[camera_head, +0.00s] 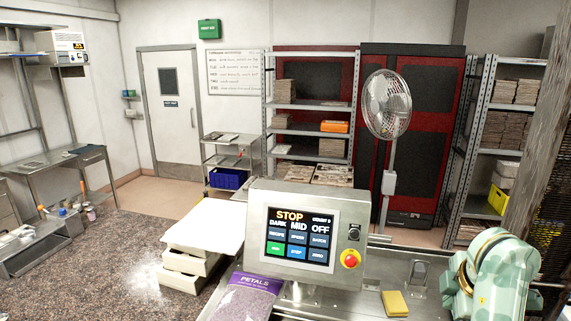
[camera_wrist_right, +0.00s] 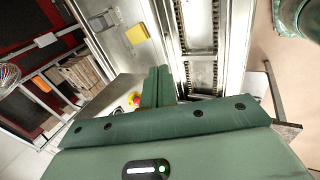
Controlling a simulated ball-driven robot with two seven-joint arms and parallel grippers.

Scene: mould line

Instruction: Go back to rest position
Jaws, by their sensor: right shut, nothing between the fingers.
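My right gripper (camera_wrist_right: 158,85) shows in the right wrist view as dark green fingers pressed together, with nothing between them. It is above the metal machine and conveyor. In the head view my pale green right arm (camera_head: 498,275) is at the lower right, over the right end of the metal counter; its fingertips cannot be made out there. My left gripper is not in view.
A control panel (camera_head: 300,238) with a red stop button stands in front. Beside it are a yellow sponge (camera_head: 395,303), a purple PETALS bag (camera_head: 243,298) and stacked white trays (camera_head: 186,272). A fan (camera_head: 387,105) and loaded shelves stand behind. The conveyor (camera_wrist_right: 200,45) runs near my right gripper.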

